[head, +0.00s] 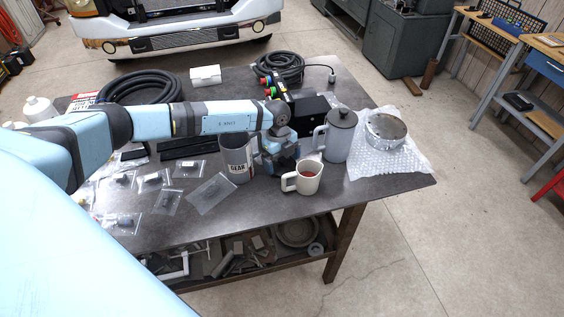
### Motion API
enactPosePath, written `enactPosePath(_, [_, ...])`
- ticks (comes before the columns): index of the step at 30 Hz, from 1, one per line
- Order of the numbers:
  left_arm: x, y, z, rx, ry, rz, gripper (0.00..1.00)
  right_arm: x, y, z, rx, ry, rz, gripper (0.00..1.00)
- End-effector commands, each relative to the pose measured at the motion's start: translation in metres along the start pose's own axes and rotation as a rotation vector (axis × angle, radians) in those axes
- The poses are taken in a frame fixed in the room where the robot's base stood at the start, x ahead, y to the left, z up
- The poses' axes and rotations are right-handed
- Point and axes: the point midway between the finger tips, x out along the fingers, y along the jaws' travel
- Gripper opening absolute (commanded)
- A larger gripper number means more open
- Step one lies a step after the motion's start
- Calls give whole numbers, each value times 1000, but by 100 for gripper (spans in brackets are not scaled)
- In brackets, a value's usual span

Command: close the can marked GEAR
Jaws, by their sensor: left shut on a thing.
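The can marked GEAR (237,162) is a grey cylinder standing upright on the dark table, with its label facing me. Its top looks open and dark inside. My left gripper (284,168) points down just right of the can, close beside it and behind the white mug. It is shut on a dark thing low at the table, which looks like the can's lid but is mostly hidden by the fingers. My right gripper is not in view.
A grey lidded jug (340,137) and a round metal part (385,130) on bubble wrap (410,160) are to the right. Small bags (170,201) lie left of the can. A black box (308,106) stands behind.

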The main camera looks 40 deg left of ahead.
Motion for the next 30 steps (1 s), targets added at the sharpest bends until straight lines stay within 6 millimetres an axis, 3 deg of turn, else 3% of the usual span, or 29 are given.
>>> enactPosePath(8, [-46, -1, -6, 2, -2, -4, 72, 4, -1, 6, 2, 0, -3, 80])
enactPosePath(21, [-156, 0, -24, 1, -1, -4, 72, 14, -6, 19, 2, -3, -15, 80])
enactPosePath(30, [-189, 0, -29, 0, -1, -1, 72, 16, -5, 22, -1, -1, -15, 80])
